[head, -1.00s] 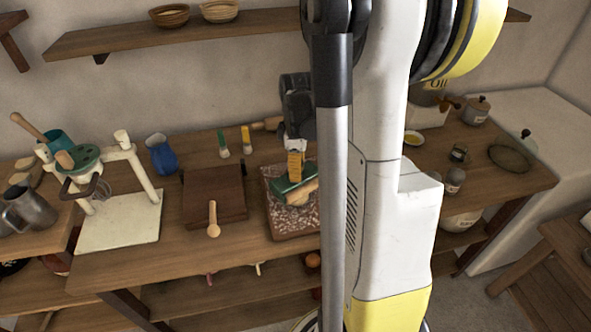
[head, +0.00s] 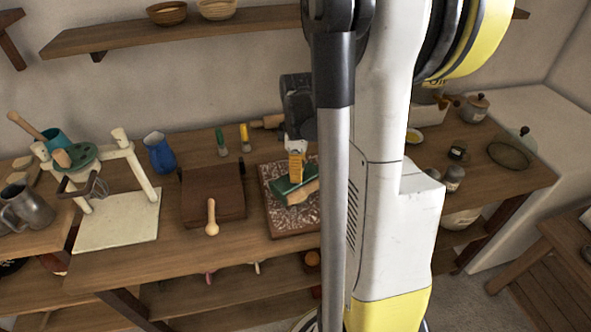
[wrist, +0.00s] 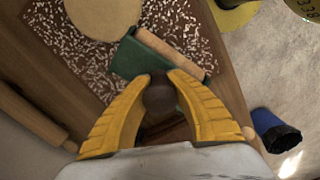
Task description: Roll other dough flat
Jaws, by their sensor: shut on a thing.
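My gripper (head: 296,172) is over the floured board (head: 285,222). In the wrist view its yellow fingers (wrist: 158,92) are shut on the dark knob of a roller tool. The tool has a green body (head: 285,190) and a pale wooden roller (head: 303,194); the green body also shows in the wrist view (wrist: 132,60). A round tan dough piece (wrist: 104,12) lies on the board beside the tool, cut off by the top edge of the wrist view. My arm hides the board's right part.
A closed brown box (head: 212,195) with a wooden spoon (head: 212,218) stands left of the board. Behind are a rolling pin (head: 268,122), two small handled tools (head: 245,138) and a blue jug (head: 159,153). A white press stand (head: 118,220) is farther left.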

